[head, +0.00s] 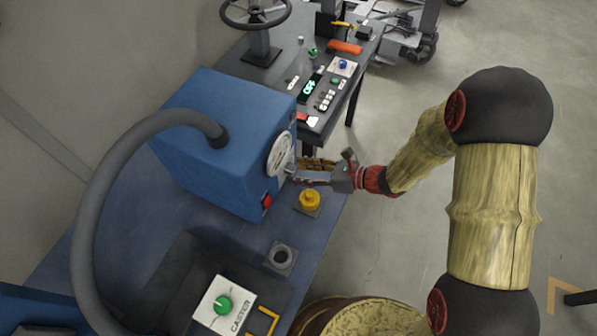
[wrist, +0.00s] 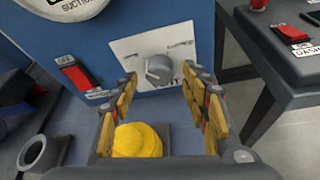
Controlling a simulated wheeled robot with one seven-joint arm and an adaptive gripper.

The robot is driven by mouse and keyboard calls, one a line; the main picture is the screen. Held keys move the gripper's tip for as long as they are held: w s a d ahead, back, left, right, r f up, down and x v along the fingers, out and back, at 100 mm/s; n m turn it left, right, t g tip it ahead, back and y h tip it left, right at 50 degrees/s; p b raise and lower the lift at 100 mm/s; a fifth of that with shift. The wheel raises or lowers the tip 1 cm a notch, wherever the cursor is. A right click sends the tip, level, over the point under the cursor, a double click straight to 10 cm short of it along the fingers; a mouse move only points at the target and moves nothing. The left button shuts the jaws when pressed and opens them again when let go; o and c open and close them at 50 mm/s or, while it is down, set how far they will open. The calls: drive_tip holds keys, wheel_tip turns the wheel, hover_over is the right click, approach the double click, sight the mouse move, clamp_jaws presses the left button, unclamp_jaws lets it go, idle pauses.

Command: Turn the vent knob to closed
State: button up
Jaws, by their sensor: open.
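The vent knob (wrist: 159,69) is a round grey knob on a white plate (wrist: 126,48) on the front of the blue box (head: 225,135). Small labels sit at the plate's upper left and upper right, too small to read. Lettering below the knob is partly hidden. My gripper (wrist: 162,82) is open, its yellow-padded fingers spread to the left and right of the knob. No contact with the knob shows. In the head view my gripper (head: 296,173) is close to the box front, and the knob is not clearly visible there.
A yellow knob (head: 309,199) stands on the bench below my gripper; it also shows in the wrist view (wrist: 137,141). A red switch (wrist: 74,75) is left of the plate, under a round suction gauge (head: 280,153). A grey hose (head: 95,190) arches from the box.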

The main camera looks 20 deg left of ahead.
drive_tip(key=shift+a+f, duration=0.2)
drive_tip(key=shift+a, duration=0.35)
drive_tip(key=c, duration=1.1)
drive_tip(key=shift+c, duration=0.3)
